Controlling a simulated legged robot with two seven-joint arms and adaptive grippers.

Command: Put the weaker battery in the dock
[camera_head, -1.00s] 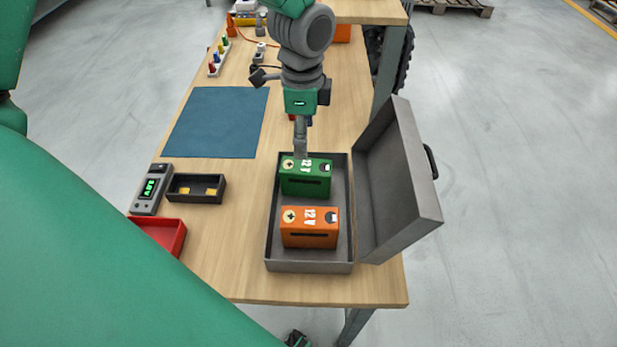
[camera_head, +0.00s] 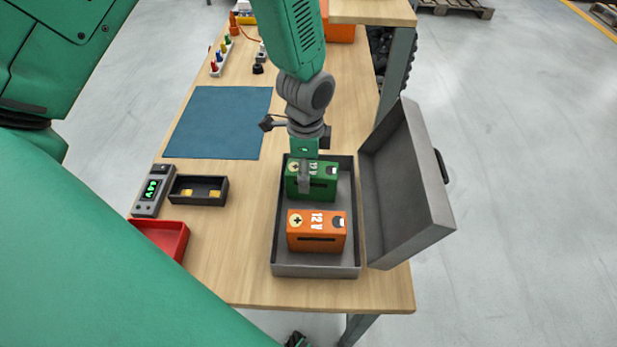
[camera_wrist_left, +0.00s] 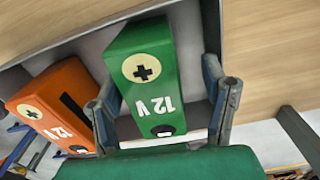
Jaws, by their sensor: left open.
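My left gripper (camera_head: 304,178) is open over the green battery. In the left wrist view, its fingers (camera_wrist_left: 160,100) lie on either side of the green battery (camera_wrist_left: 146,82), with the orange battery (camera_wrist_left: 48,105) outside to the left. Whether the fingers touch it is unclear. A black dock-like holder (camera_head: 208,202) with gold contacts is empty on the table. Beside it is a meter (camera_head: 152,191) with small, unclear green digits.
The case lid (camera_head: 402,190) stands open to the right. A red tray (camera_head: 166,237) sits at the left table edge and a blue mat (camera_head: 220,122) lies farther back. Bare table lies between holder and case. Small coloured items (camera_head: 221,56) stand at the back.

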